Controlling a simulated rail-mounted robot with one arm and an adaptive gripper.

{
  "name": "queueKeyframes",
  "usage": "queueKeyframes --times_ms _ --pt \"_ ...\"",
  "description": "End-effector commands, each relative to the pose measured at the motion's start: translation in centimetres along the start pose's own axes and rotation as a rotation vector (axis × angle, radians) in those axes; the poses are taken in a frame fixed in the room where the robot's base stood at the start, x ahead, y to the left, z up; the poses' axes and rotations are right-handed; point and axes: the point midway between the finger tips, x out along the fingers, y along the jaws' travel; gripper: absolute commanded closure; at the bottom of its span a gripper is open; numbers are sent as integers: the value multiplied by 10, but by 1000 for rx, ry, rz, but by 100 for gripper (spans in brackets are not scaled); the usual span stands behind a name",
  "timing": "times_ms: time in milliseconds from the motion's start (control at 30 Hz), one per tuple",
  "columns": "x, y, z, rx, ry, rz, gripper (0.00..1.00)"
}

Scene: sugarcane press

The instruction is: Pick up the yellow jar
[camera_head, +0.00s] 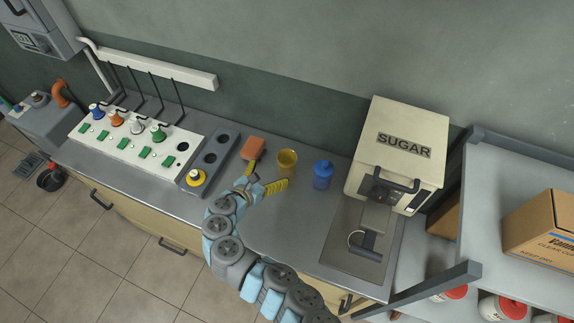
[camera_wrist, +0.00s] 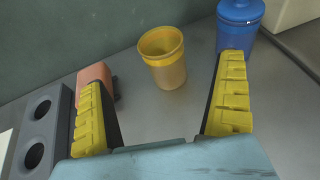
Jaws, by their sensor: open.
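The yellow jar (camera_head: 287,163) stands upright on the grey counter in the head view, between an orange block-like thing and a blue jar. Its top looks open. In the wrist view the yellow jar (camera_wrist: 164,58) stands ahead of my gripper, between the lines of its two fingers but beyond their tips. My gripper (camera_head: 264,179) is open and empty, with yellow ribbed fingers spread wide. The gripper (camera_wrist: 163,75) does not appear to touch the jar.
A blue lidded jar (camera_head: 323,174) stands just right of the yellow jar. An orange object (camera_head: 252,148) lies to its left, near a grey holder with round holes (camera_head: 215,152). A sugar dispenser (camera_head: 400,150) stands further right. The counter (camera_head: 285,225) is bare in front.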

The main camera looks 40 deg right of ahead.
Motion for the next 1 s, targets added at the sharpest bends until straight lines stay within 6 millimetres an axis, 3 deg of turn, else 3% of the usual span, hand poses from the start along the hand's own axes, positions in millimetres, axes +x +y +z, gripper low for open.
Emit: queueKeyframes --times_ms 433,1000 --pt "48 0 -1 1 0 0 0" --pt "72 0 -3 0 1 0 0"
